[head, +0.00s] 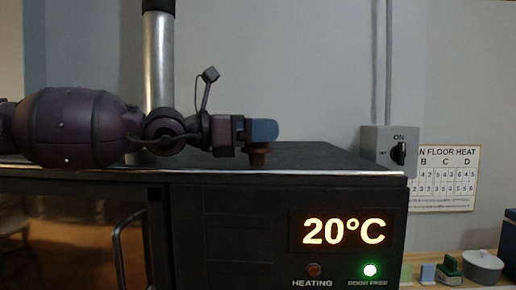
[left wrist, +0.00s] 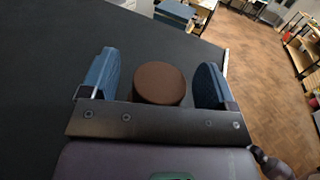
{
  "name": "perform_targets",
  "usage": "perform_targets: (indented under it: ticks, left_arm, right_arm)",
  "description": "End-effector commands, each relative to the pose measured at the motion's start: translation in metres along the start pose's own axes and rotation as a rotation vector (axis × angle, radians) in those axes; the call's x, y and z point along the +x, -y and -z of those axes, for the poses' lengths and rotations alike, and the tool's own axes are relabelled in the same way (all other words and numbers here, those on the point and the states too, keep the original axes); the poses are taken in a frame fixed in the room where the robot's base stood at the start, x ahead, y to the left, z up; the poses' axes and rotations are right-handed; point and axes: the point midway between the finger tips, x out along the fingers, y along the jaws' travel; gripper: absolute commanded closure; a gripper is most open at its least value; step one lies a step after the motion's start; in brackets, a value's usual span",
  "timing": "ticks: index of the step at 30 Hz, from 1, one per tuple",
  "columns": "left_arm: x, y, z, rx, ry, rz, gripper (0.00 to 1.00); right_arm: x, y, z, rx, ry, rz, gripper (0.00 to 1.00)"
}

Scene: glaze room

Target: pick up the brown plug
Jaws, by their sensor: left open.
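The brown plug (head: 258,158) stands on the dark top of the kiln, near its front edge. In the head view its lower part shows just below the blue fingers of my left gripper (head: 262,131), which hide its upper part. In the left wrist view the round brown top of the plug (left wrist: 160,82) lies between the two blue fingers of the left gripper (left wrist: 157,72). The left gripper is open. My right gripper is not in view.
The kiln top (head: 325,157) is clear to the right of the plug. A metal flue pipe (head: 159,65) rises behind my left arm. A switch box (head: 377,142) is at the right. The kiln's display (head: 343,232) reads 20°C, with a green lamp (head: 370,270) lit.

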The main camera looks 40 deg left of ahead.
Motion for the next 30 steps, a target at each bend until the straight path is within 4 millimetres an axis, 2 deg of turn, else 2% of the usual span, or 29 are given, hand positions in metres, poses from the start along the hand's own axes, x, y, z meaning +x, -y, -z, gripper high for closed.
perform_targets:
  ticks: [2,13,23,29,30]
  left_arm:
    - [0.0,0.0,-0.001,0.001,0.001,0.0,0.19]
    - [0.0,0.0,0.0,0.001,0.001,0.0,0.74]
    - [0.0,0.0,-0.005,0.001,0.004,0.001,0.74]
    - [0.0,0.001,-0.025,0.0,0.008,0.003,0.74]
    - [0.001,0.0,-0.03,0.0,0.008,0.002,0.74]
  right_arm:
    - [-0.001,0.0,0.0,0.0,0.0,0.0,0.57]
    - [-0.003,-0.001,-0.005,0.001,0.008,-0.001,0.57]
    - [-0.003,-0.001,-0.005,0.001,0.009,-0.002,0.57]
    - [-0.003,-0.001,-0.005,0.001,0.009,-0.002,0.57]
    - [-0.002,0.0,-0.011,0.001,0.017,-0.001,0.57]
